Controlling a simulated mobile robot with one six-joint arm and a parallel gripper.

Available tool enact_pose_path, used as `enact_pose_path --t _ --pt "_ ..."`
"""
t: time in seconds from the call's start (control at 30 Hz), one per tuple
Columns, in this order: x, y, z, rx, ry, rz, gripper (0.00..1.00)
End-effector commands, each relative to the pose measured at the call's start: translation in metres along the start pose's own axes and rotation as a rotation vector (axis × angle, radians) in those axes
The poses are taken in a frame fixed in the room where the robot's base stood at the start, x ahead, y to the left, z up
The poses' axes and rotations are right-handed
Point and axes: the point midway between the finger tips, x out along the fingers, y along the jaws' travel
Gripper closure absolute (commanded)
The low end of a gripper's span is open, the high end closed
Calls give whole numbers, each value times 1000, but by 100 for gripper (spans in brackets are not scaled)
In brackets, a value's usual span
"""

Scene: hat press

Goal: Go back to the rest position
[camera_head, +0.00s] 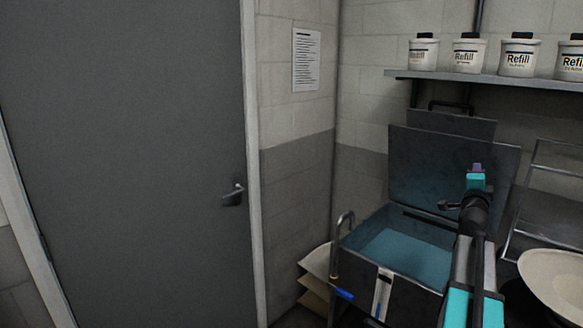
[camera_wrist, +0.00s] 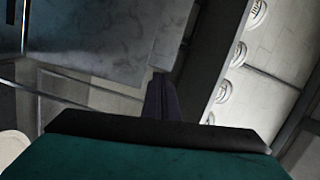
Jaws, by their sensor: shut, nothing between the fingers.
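My arm reaches up from the lower right in the head view, in front of an open metal press or tub (camera_head: 365,240) with blue inside. My gripper (camera_head: 477,168) is at the arm's top end, seen small against the raised dark lid (camera_head: 430,170). In the wrist view the dark fingers of my gripper (camera_wrist: 160,90) are together with nothing between them. The lid also shows in the wrist view (camera_wrist: 100,35), at the upper left.
A shelf (camera_head: 490,79) with several white Refill containers (camera_head: 468,56) runs above the lid. A metal rack (camera_head: 555,175) and a pale round bowl (camera_head: 555,280) stand at the right. A closed grey door (camera_head: 120,150) fills the left. A bent metal pipe (camera_head: 338,240) rises at the tub's left.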

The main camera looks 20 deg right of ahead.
Motion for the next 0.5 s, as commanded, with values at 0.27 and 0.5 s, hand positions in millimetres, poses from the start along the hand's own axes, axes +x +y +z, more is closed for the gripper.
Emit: enact_pose_path --t 0.27,0.5 --pt "-30 60 119 -146 -228 127 100" --pt "-76 114 217 -290 -441 226 100"
